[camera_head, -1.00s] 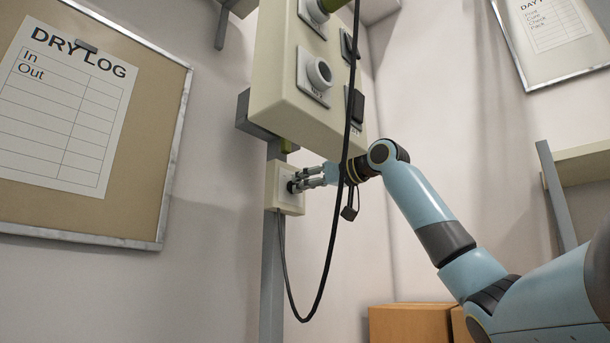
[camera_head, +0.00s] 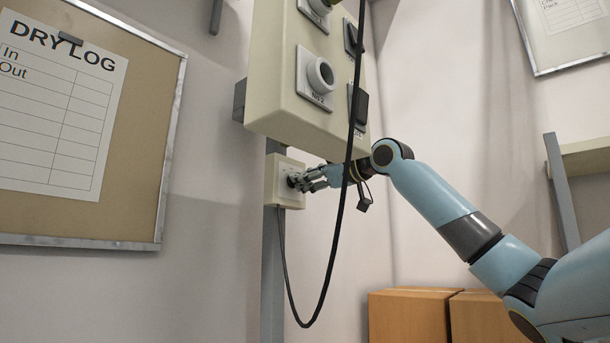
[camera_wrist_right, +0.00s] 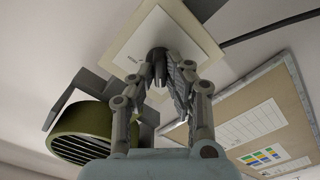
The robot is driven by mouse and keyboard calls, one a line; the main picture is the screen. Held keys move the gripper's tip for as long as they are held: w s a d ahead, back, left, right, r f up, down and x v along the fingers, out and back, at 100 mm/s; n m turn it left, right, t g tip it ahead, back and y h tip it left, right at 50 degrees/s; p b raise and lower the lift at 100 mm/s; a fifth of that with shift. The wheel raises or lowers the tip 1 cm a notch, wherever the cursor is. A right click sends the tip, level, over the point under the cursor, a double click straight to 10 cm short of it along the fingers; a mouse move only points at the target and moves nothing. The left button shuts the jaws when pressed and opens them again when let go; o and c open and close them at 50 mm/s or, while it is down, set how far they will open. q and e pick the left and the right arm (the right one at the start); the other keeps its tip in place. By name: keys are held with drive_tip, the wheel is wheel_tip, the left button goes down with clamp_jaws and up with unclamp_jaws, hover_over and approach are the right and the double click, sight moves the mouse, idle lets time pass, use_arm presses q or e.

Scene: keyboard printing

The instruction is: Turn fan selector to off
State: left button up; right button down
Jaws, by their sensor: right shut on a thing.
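The fan selector is a small dark knob on a cream wall box (camera_head: 287,190) below the large control panel. The knob (camera_wrist_right: 157,54) also shows in the right wrist view, at the middle of a pale square plate (camera_wrist_right: 150,42). My right gripper (camera_head: 299,181) reaches in from the right and is shut on the knob. In the right wrist view my right gripper's fingers (camera_wrist_right: 162,75) close around the knob and hide part of it. The markings on the plate are too small to read. My left gripper is not in view.
The large cream control panel (camera_head: 290,110) with sockets hangs just above my right gripper. A black cable (camera_head: 335,235) loops down in front of my wrist. Cardboard boxes (camera_head: 410,318) stand at lower right. A green round fan-like housing (camera_wrist_right: 85,130) shows in the wrist view.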

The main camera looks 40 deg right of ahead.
idle(0.5)
drive_tip(key=c, duration=1.3)
unclamp_jaws()
drive_tip(key=shift+c, duration=0.2)
drive_tip(key=shift+r, duration=0.1)
wheel_tip(320, 180, up, 10)
